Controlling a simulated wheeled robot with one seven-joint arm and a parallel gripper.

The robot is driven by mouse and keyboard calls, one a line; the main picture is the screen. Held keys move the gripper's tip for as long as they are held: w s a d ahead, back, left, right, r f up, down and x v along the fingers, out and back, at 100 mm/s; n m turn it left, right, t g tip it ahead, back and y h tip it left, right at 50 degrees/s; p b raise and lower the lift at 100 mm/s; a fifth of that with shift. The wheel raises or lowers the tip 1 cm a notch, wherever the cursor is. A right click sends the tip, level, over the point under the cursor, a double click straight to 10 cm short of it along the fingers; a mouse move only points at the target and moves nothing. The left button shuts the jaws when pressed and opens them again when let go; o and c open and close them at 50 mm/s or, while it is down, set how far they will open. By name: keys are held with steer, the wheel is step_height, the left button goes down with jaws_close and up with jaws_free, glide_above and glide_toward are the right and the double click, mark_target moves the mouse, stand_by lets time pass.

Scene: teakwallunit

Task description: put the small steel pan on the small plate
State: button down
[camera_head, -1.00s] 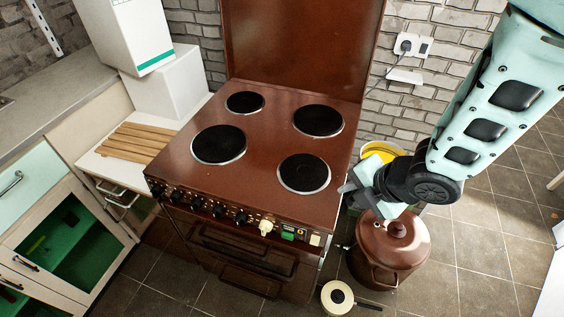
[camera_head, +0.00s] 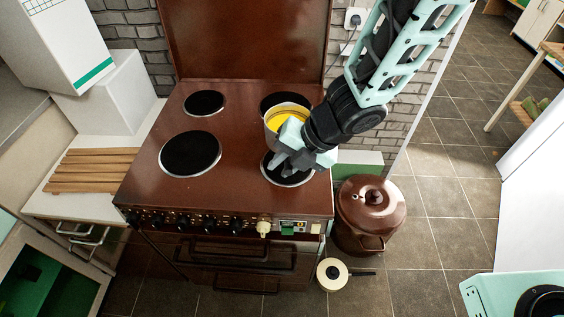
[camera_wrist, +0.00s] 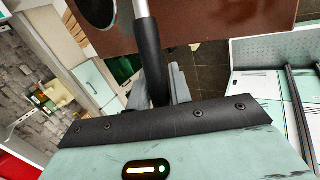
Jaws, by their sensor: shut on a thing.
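The small steel pan (camera_head: 270,128), yellow inside, is over the right side of the brown stove top. My gripper (camera_head: 285,163) is shut on its handle, in front of the pan. In the wrist view the black handle (camera_wrist: 150,62) with its steel shaft runs up from between the jaws. The front right hot plate (camera_head: 284,177) is partly hidden by my gripper, and the rear right one (camera_head: 275,100) partly by the pan. The rear left plate (camera_head: 203,103) looks small; the front left (camera_head: 190,154) looks larger. I cannot tell whether the pan touches the stove.
The stove's back panel (camera_head: 245,40) stands upright behind the plates. A brown lidded pot (camera_head: 370,212) and a cream pan (camera_head: 332,275) are on the floor at right. A wooden slatted board (camera_head: 92,170) lies on the left counter. The left half of the stove is clear.

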steer(key=shift+s+r+b, duration=0.1)
steer(key=shift+b, duration=0.55)
step_height(320, 180, down, 8)
steer(key=b, duration=0.7)
steer(key=shift+r, duration=0.1)
steer(key=shift+f+b, duration=0.55)
steer(key=shift+b, duration=0.1)
steer(key=c, duration=1.2)
jaws_free()
steer(key=shift+s+d+f, duration=0.1)
